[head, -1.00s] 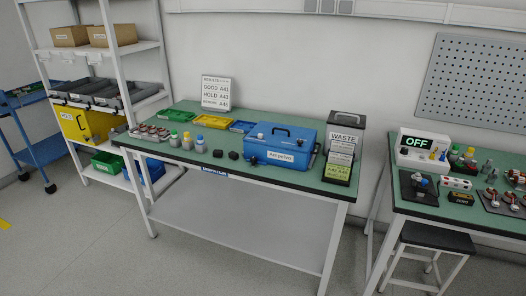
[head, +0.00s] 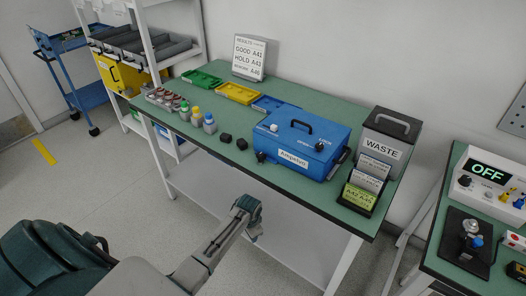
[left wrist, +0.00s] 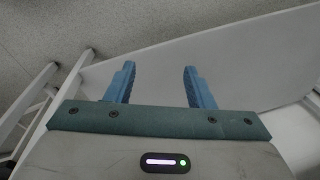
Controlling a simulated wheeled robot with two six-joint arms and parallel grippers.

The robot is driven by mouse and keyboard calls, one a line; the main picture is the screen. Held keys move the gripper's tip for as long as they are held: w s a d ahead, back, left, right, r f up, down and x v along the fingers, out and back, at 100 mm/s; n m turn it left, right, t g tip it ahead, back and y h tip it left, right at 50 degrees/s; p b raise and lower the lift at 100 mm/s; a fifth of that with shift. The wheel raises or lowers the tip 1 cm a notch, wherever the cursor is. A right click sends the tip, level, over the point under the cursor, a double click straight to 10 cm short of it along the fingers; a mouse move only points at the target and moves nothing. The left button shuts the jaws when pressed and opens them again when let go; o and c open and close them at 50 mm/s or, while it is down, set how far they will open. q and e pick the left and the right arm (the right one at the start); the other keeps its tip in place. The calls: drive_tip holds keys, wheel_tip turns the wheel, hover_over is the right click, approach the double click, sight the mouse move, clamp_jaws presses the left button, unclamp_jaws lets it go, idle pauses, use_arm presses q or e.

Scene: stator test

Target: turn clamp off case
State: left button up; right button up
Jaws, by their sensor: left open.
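The blue case (head: 290,146), labelled Ampelvo, sits shut on the green-topped table, with a black handle on its lid. A small black knob-like part (head: 260,157) is at its front left, and a dark knob (head: 319,146) is at its right; I cannot tell which is the clamp. My left arm comes in from below in the head view, its end in front of the table and apart from the case. My left gripper (left wrist: 159,68) shows in the left wrist view with two blue fingers apart and nothing between them. My right gripper is not in view.
Bottles (head: 197,117), two black blocks (head: 234,140) and coloured trays (head: 237,93) lie left of the case. A waste bin (head: 388,140) and a card stand (head: 364,188) are at its right. The table's front edge and lower shelf are near my left arm.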

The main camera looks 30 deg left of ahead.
use_arm(q)
drive_tip(key=w+a+r+m, duration=0.1)
drive_tip(key=w+r, duration=0.3)
drive_tip(key=r, duration=0.7)
drive_tip(key=w+r+m, duration=0.2)
drive_tip(key=w+r, duration=0.1)
drive_tip(key=r, duration=0.8)
drive_tip(key=m+g+h, duration=0.1)
drive_tip(key=m, duration=0.1)
approach(260, 154)
wheel_tip(260, 154, down, 7)
drive_tip(key=p, duration=0.3)
drive_tip(key=shift+w+a+f, duration=0.1)
drive_tip(key=shift+w+f, duration=0.05)
drive_tip(key=shift+f, duration=0.55)
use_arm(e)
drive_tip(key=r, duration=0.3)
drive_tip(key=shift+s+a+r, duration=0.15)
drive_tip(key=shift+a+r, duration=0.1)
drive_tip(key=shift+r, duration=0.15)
use_arm(q)
drive_tip(key=c, duration=1)
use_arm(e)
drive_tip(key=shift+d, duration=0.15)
